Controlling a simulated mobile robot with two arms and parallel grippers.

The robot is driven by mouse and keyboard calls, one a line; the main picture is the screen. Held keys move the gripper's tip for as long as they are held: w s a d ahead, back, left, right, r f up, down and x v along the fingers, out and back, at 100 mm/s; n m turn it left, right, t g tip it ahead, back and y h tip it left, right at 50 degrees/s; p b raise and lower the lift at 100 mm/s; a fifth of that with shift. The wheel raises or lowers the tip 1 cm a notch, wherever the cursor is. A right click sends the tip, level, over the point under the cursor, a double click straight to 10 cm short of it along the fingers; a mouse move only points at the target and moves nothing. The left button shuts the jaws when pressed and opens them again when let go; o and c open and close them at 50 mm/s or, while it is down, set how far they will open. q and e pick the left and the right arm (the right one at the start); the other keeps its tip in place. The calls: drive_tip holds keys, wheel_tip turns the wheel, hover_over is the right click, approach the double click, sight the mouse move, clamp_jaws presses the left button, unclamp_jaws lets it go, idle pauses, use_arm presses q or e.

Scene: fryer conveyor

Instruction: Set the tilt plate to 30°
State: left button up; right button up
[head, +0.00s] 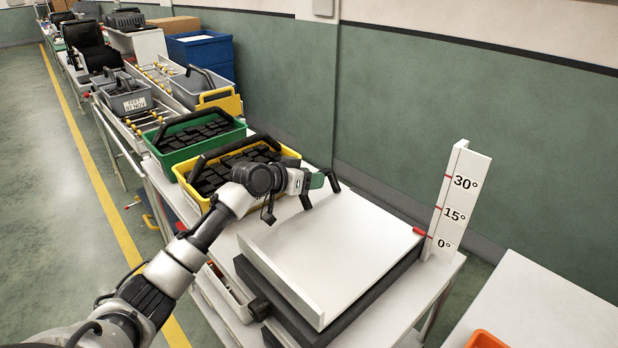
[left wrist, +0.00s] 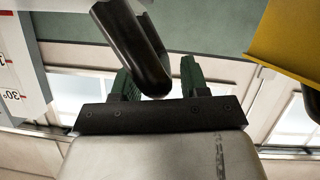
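The white tilt plate (head: 335,250) lies nearly flat on a dark base on a white table in the head view. A red pointer (head: 420,232) at its right corner stands just above the 0° mark of the white scale post (head: 456,205). My left gripper (head: 318,183) is at the plate's far left edge, by a dark curved handle (head: 305,200). In the left wrist view, its green fingers (left wrist: 160,80) are apart, with a dark rounded bar (left wrist: 130,40) between them. A gap shows on the bar's right side. My right gripper is out of view.
A yellow crate (head: 290,158) and a green crate (head: 238,125), both with dark contents, stand just left of my gripper. A green wall is behind. Another white table (head: 550,310) with an orange bin (head: 487,340) is at right.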

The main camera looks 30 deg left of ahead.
use_arm(q)
clamp_jaws()
drive_tip(key=shift+r, duration=0.15)
drive_tip(key=shift+s+r, duration=0.1)
drive_tip(key=shift+r, duration=0.15)
drive_tip(key=s+a+r+t+h+b, duration=0.2)
drive_tip(key=s+r+t+b, duration=0.3)
drive_tip(key=r+b, duration=0.2)
drive_tip(key=shift+s+r+b, duration=0.3)
drive_tip(key=shift+s+r, duration=0.1)
drive_tip(key=shift+r, duration=0.95)
drive_tip(key=shift+o, duration=0.7)
unclamp_jaws()
drive_tip(key=shift+a, duration=0.1)
drive_tip(key=shift+f, duration=0.1)
